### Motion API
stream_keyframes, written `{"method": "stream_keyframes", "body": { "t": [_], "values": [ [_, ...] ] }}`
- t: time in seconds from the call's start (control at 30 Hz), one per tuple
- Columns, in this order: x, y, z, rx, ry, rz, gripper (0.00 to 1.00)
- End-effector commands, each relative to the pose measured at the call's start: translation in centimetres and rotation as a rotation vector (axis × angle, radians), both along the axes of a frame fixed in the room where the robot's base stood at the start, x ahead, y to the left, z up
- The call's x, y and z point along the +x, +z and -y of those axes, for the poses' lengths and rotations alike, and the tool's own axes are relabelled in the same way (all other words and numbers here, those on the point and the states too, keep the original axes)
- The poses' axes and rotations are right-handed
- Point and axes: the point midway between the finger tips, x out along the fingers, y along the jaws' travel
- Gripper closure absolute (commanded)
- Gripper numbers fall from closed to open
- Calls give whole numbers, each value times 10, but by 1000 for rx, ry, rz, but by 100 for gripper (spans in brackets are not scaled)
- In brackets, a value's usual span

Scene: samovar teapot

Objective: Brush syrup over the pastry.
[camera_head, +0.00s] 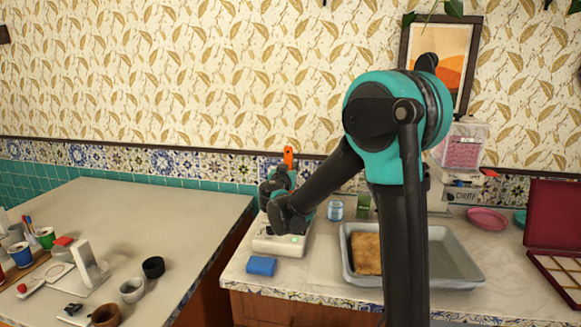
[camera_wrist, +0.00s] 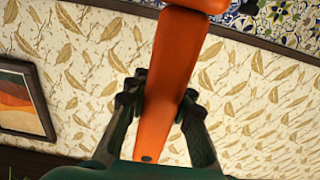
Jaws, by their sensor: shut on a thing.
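The brown, square pastry (camera_head: 366,252) lies at the left side of a grey tray (camera_head: 455,268) on the right counter, in the head view. My arm hides part of the tray. My gripper (camera_head: 279,180) is left of the tray, over the counter's back left part. In the wrist view its two dark fingers (camera_wrist: 160,105) are shut on an orange handle (camera_wrist: 178,50), likely the brush's. The handle's tip (camera_head: 288,155) points up in the head view. The bristles are not clearly visible. I cannot tell which container holds the syrup.
A white device (camera_head: 268,244) with a green light sits below my gripper. A blue sponge (camera_head: 261,265), a blue-and-white jar (camera_head: 335,210) and a green container (camera_head: 363,205) are nearby. A dark red box (camera_head: 553,215) stands right. A gap separates the left table (camera_head: 130,215) from the counter.

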Motion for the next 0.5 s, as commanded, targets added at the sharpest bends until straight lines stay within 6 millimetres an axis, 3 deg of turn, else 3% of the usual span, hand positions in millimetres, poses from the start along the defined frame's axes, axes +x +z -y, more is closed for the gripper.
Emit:
{"method": "stream_keyframes", "body": {
  "t": [0.27,0.5],
  "values": [
    [-1,1,0,4,0,-2,100],
    [-1,19,0,2,0,-2,100]
  ]
}}
